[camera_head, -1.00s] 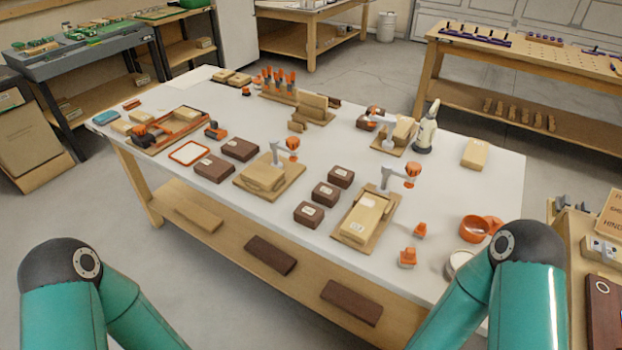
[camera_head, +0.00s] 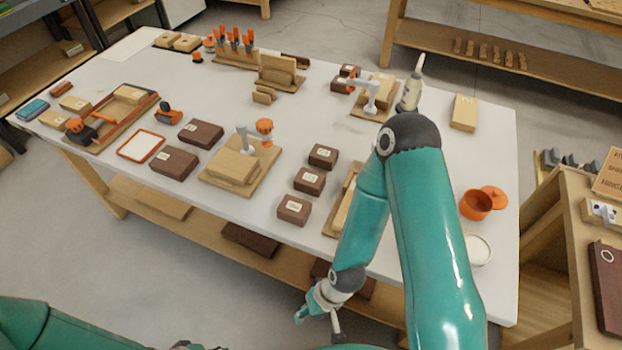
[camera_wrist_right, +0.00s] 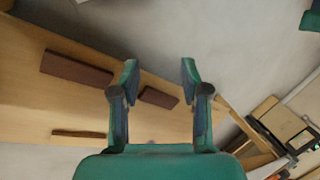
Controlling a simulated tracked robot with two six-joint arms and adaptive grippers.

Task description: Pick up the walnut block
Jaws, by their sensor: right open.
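Several dark brown walnut blocks lie on the white table. Three with pale labels form a row in the middle: a far block (camera_head: 323,157), a middle block (camera_head: 309,181) and a near block (camera_head: 293,209). Two more dark blocks (camera_head: 201,133) (camera_head: 174,162) lie to the left. I cannot tell which one the task means. My right gripper (camera_head: 318,324) is open and empty, in front of the table's near edge and apart from the blocks. In the right wrist view its fingers (camera_wrist_right: 159,72) are spread over the lower shelf. My left gripper is not in view.
Dark boards (camera_wrist_right: 77,68) (camera_wrist_right: 158,97) lie on the lower shelf. A clamp fixture with a wooden board (camera_head: 236,168) stands left of the row. My right arm hides most of another fixture (camera_head: 342,198). An orange pot (camera_head: 476,204) stands at the right.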

